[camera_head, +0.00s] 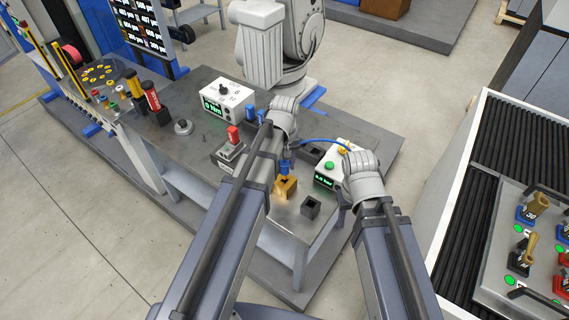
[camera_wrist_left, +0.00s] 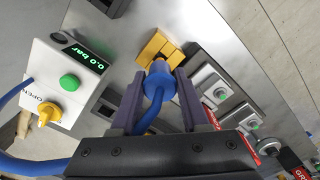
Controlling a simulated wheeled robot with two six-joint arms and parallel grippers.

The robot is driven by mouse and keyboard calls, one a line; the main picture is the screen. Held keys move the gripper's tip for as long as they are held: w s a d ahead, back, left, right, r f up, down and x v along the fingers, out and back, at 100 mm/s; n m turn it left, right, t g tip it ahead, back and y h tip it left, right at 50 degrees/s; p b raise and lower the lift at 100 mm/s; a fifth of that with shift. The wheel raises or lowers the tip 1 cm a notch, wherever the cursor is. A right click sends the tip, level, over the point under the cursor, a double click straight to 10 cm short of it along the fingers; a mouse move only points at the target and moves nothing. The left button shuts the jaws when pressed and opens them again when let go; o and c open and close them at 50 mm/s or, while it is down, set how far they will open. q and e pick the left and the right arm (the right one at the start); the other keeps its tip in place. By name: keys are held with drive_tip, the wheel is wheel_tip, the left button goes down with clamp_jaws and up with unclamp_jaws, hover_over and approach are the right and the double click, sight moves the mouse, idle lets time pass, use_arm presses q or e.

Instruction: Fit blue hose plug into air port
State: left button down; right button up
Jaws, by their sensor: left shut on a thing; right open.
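My left gripper (camera_head: 286,160) is shut on the blue hose plug (camera_wrist_left: 159,80), with one dark finger on each side of it. The plug's front end points at the gold block with the air port (camera_wrist_left: 157,46), which stands on the grey table. In the head view the plug (camera_head: 285,168) is just over the gold block (camera_head: 286,188). The plug hides the port mouth, so I cannot tell whether its tip is inside. The blue hose (camera_wrist_left: 146,120) trails back between the fingers. My right gripper (camera_head: 343,201) is mostly hidden by its wrist and is open.
A white box (camera_wrist_left: 67,82) with a green button, a yellow knob and a 0.0 bar display stands beside the port. A small dark block (camera_head: 311,207) is close to the right gripper.

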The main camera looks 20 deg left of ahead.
sight(284, 172)
use_arm(q)
drive_tip(key=shift+f+b, duration=2.05)
drive_tip(key=shift+c, duration=1.6)
unclamp_jaws()
wheel_tip(284, 172, up, 8)
drive_tip(key=p, duration=0.8)
drive_tip(key=shift+f, duration=0.1)
drive_tip(key=s+d+f+m+b, duration=0.3)
drive_tip(key=s+d+m, duration=0.1)
drive_tip(key=s, duration=0.3)
drive_tip(key=s+d+f+m+y+b, duration=0.1)
drive_tip(key=s+d+f+m+b, duration=0.1)
drive_tip(key=s+d, duration=0.4)
drive_tip(key=s+m+b, duration=0.1)
drive_tip(key=m, duration=0.1)
drive_tip(key=shift+s+d+f+m, duration=0.15)
drive_tip(key=shift+d+f+m, duration=0.1)
drive_tip(key=shift+f+m, duration=0.15)
